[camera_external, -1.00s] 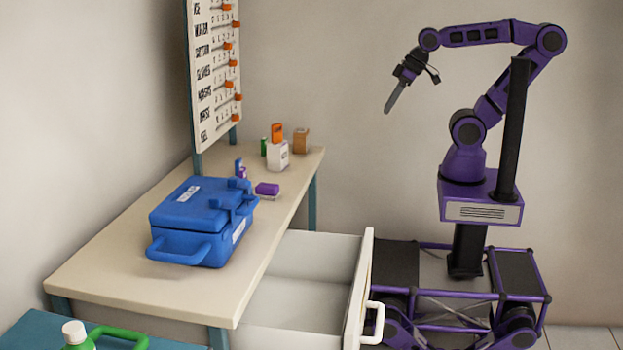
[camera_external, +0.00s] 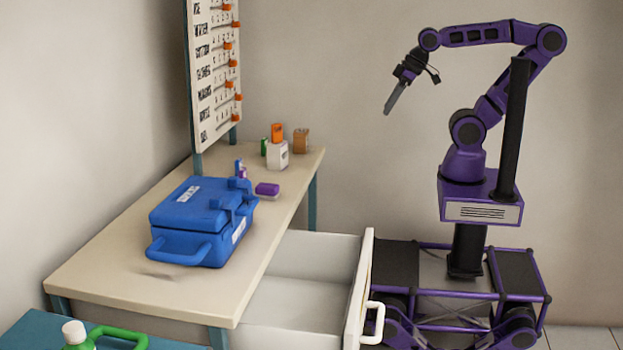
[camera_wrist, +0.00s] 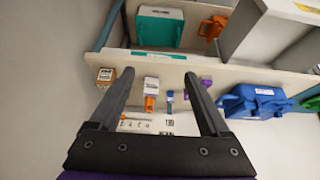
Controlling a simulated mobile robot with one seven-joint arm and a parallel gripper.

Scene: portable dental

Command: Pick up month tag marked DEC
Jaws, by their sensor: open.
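I cannot pick out a month tag marked DEC in either view; any lettering near the small objects is too small to read. My gripper (camera_external: 390,103) hangs in the air to the right of the table, tilted down. In the wrist view my gripper (camera_wrist: 159,73) is open, its two dark fingers wide apart with nothing gripped. Between and beyond the fingers is the table (camera_external: 110,280) with small objects at its far end. A lettered wall board (camera_external: 213,75) with orange sliders stands at the table's back edge.
A blue case (camera_external: 190,212) sits on the table. Near it are a purple block (camera_external: 267,189), a white bottle with orange top (camera_external: 277,155) and a brown box (camera_external: 301,141). An open drawer (camera_external: 300,300) juts out between the table and my base.

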